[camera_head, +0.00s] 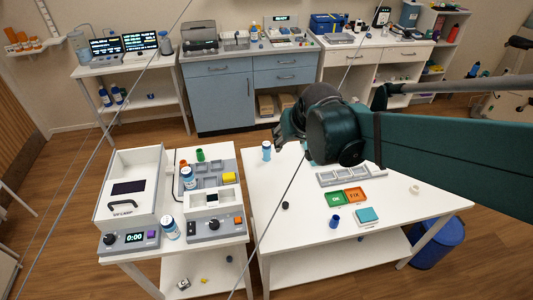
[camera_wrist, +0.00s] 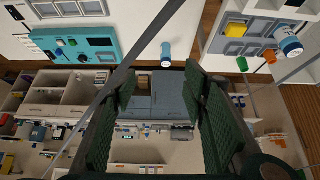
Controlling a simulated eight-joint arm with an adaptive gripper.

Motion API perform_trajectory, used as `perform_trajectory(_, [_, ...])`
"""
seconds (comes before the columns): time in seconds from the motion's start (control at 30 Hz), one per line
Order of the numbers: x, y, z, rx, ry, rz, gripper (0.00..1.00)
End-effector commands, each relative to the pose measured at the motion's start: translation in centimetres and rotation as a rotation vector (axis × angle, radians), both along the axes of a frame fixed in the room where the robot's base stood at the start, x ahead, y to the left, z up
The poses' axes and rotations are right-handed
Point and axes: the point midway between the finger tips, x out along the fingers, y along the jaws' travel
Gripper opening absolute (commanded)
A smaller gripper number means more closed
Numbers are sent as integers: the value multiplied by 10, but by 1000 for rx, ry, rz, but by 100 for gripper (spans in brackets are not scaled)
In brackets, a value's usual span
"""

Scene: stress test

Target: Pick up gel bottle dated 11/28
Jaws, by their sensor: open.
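Three white bottles with blue caps and labels stand near me; I cannot read any date. One bottle (camera_head: 266,151) stands alone at the back left edge of the white table; it also shows in the wrist view (camera_wrist: 166,54). A second bottle (camera_head: 189,179) is on the grey tray unit on the left bench, seen too in the wrist view (camera_wrist: 289,44). A third bottle (camera_head: 171,229) stands in front of the white machine. My gripper (camera_head: 286,130) is above the white table's back edge, right of the lone bottle. In the wrist view its dark fingers (camera_wrist: 160,92) are spread apart and empty.
The white table (camera_head: 290,240) also holds a segmented tray (camera_head: 350,175), green and orange cards (camera_head: 345,197), a blue cup (camera_head: 335,221) and a small black item (camera_head: 285,205). A gap separates it from the left bench. Blue cabinets (camera_head: 225,100) stand behind.

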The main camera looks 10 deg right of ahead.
Motion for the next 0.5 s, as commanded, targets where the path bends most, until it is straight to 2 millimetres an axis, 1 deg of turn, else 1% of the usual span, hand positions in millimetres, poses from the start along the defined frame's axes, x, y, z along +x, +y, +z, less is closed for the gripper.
perform_trajectory(0.03, [9, 1, -5, 0, 1, 0, 43])
perform_trajectory(0.1, [20, 2, -12, 0, 2, 0, 43])
perform_trajectory(0.27, [45, 4, -27, 0, 5, 0, 43])
perform_trajectory(0.5, [81, 7, -55, -1, 10, 1, 43])
